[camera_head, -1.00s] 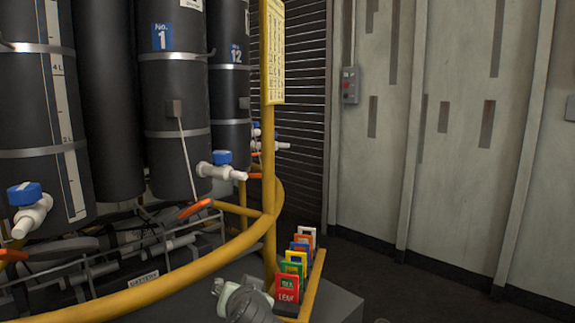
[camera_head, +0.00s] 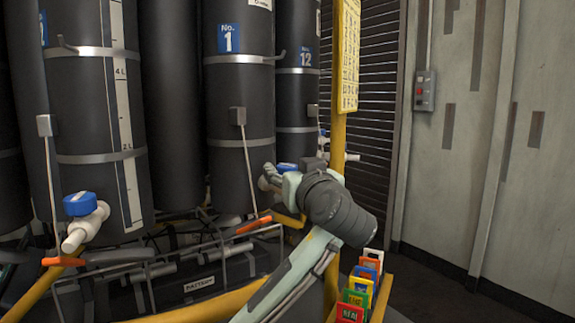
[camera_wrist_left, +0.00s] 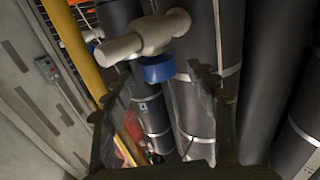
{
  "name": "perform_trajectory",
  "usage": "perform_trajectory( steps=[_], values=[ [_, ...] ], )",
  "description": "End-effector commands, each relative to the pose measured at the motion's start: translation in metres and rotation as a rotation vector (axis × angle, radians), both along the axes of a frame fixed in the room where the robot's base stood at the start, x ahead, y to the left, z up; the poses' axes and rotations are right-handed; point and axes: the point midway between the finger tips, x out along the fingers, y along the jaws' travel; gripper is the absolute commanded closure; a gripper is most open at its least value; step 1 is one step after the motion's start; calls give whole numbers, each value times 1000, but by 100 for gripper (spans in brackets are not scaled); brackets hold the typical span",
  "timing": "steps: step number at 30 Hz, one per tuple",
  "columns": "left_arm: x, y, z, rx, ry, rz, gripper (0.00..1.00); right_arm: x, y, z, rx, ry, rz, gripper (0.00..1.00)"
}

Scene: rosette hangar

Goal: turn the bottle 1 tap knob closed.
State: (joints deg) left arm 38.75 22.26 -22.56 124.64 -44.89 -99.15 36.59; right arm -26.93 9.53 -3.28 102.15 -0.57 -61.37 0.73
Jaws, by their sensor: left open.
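Bottle 1 (camera_head: 240,95) is a tall black cylinder with a blue "No. 1" label and metal bands. Its tap has a blue knob (camera_head: 287,167), mostly hidden behind my left gripper (camera_head: 268,181) in the head view. In the left wrist view the white tap body (camera_wrist_left: 150,38) and blue knob (camera_wrist_left: 158,70) are close and large. The knob lies between the two dark fingers of my left gripper, near their tips. The fingers are apart and not closed on it; contact cannot be told. My right gripper is not in view.
A neighbouring bottle's white tap with blue knob (camera_head: 80,204) is at the left. A yellow post (camera_head: 337,140) and bottle 12 (camera_head: 297,90) stand close by my gripper. Coloured cards (camera_head: 360,288) stand in a yellow holder below. Yellow rail (camera_head: 205,308) runs along the front.

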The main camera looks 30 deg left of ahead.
Motion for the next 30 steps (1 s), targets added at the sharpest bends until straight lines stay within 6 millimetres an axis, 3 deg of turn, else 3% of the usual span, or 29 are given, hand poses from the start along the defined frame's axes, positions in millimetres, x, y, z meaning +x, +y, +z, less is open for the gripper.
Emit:
perform_trajectory(
  steps=[6,16,28,30],
  values=[
    [16,19,0,1,2,1,42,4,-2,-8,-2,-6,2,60],
    [19,22,0,0,0,-1,42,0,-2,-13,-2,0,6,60],
    [19,21,0,-1,1,-1,92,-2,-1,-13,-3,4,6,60],
    [19,21,0,-1,1,-1,93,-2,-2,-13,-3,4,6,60]
  ],
)
